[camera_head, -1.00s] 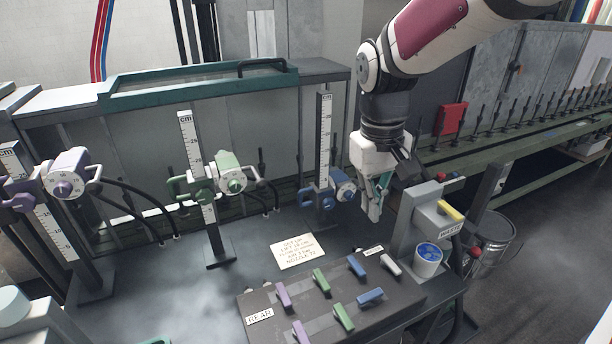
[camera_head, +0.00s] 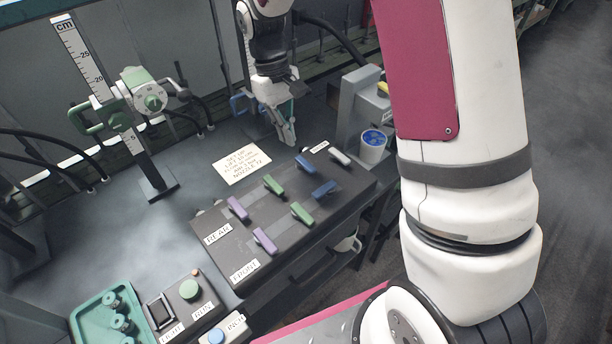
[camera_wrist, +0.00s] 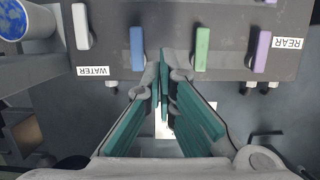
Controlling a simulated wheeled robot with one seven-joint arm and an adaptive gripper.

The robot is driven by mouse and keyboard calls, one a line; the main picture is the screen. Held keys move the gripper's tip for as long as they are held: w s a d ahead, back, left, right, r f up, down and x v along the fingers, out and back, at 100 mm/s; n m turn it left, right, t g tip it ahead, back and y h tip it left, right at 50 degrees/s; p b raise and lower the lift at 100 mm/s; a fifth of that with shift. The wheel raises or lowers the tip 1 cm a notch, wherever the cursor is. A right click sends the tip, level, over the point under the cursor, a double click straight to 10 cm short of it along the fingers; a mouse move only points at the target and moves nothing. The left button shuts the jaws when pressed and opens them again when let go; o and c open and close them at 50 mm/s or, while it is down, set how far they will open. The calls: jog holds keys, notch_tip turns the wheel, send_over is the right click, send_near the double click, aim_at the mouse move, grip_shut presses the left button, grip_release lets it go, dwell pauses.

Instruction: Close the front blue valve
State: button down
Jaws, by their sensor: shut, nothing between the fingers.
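The front blue valve (camera_head: 322,190) is a blue lever in the panel's front row, turned crosswise to the other levers. The rear blue valve (camera_head: 305,164) lies behind it, in line with its neighbours; its lever shows upright in the wrist view (camera_wrist: 137,47). My gripper (camera_head: 287,137) is shut and empty, behind the panel's rear edge and apart from the levers. In the wrist view its teal fingertips (camera_wrist: 164,62) appear between the rear blue and rear green (camera_wrist: 202,48) levers. The front blue valve is not visible in the wrist view.
Purple (camera_head: 265,241) and green (camera_head: 302,213) front levers and a white water lever (camera_head: 340,157) share the panel. A paper note (camera_head: 241,166) lies behind it. A cup (camera_head: 373,146) stands right. A teal tray (camera_head: 104,317) and button boxes are at front left.

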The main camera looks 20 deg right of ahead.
aim_at(324, 192)
jog(key=x, duration=0.9)
jog(key=shift+s+f+p, duration=0.1)
jog(key=shift+s+p, duration=0.05)
jog(key=shift+p, duration=0.25)
jog(key=s, duration=0.2)
jog(key=s+d+p, duration=0.1)
jog(key=shift+f, duration=0.3)
jog(key=shift+s+d+f, duration=0.1)
jog(key=shift+s+d, duration=0.1)
jog(key=shift+s, duration=0.2)
